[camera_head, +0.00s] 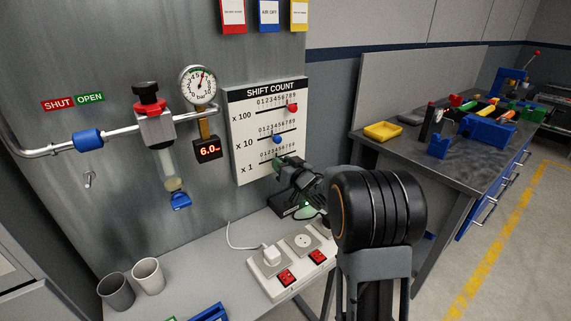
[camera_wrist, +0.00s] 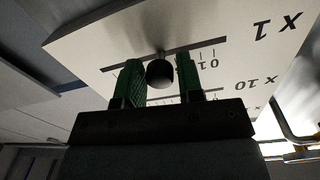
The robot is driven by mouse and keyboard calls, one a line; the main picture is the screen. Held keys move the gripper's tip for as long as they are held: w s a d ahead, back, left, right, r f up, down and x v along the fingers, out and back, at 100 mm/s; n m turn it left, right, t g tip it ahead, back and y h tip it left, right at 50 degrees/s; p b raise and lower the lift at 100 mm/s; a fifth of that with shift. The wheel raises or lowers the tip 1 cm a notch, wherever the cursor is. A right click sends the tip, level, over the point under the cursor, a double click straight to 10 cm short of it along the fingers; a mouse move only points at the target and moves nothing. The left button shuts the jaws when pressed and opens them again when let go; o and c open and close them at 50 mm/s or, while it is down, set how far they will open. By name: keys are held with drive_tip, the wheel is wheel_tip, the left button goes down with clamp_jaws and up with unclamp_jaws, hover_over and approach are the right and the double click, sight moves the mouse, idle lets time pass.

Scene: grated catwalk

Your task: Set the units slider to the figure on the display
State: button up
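The SHIFT COUNT board (camera_head: 240,150) hangs on the wall with rows x 100, x 10 and x 1. A red knob (camera_head: 293,107) sits near the right end of the top row, a blue knob (camera_head: 277,139) near the middle of the x 10 row. My gripper (camera_head: 283,163) is at the x 1 row and hides its knob there. In the wrist view the board is upside down; the dark units knob (camera_wrist: 160,74) stands between my green fingers, with a narrow gap visible. The fingers hide most x 1 figures. A dark display box (camera_head: 288,209) with a green glow is partly hidden behind my arm.
A red-lit readout (camera_head: 208,150) shows 6.0 below a pressure gauge (camera_head: 198,84). A socket strip (camera_head: 292,262) with red switches and two cups (camera_head: 148,276) stand on the shelf below. A workbench (camera_head: 440,150) with tools is to the right.

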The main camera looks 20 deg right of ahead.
drive_tip(key=o, duration=0.3)
drive_tip(key=shift+d, duration=0.15)
drive_tip(key=v, duration=1.4)
drive_tip(key=shift+b, duration=0.3)
drive_tip(key=shift+w, duration=0.1)
